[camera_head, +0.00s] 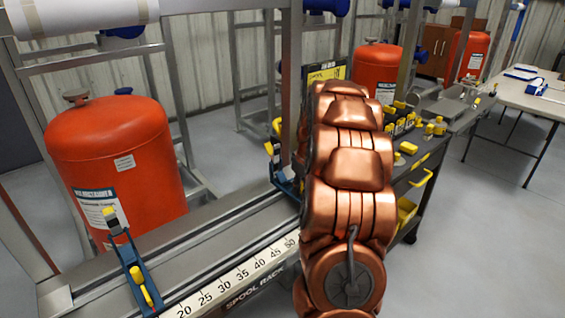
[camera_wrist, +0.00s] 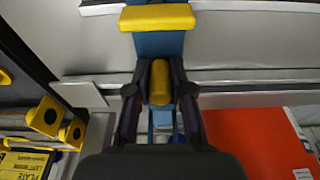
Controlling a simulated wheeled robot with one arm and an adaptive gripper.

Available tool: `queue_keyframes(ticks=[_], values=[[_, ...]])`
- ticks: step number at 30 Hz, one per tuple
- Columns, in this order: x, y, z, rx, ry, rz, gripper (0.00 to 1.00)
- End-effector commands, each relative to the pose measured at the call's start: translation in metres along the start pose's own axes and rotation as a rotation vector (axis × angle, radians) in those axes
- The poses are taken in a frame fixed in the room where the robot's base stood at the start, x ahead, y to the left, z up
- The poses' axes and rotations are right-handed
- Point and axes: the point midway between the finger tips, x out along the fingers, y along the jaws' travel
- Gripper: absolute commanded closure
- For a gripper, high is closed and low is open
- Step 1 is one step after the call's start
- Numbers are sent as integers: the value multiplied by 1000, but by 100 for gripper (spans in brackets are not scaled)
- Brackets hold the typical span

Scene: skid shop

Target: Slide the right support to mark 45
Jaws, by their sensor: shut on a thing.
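The right support (camera_head: 285,178), blue with yellow parts, stands on the rail near the 50 end, partly hidden by my copper arm. Its exact mark cannot be read. In the wrist view, the right support (camera_wrist: 158,44) shows a yellow block on top and a yellow knob (camera_wrist: 160,82). My gripper (camera_wrist: 159,88) is shut on that knob, one dark finger on each side. My arm hides the gripper in the head view. The left support (camera_head: 140,270) stands near mark 20.
Orange tanks (camera_head: 112,160) stand behind the rail. A dark cart (camera_head: 425,165) with yellow items is right of my arm, close to the rail's end. A white table (camera_head: 530,98) is farther right. Grey floor (camera_head: 480,240) is open at the right.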

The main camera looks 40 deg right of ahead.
Motion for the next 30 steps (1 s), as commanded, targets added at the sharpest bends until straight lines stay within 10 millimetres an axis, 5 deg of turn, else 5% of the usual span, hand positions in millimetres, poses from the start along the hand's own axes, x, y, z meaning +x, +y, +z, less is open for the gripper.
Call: queue_keyframes(ticks=[30], values=[[0, -28, -1, -1, 1, -1, 100]])
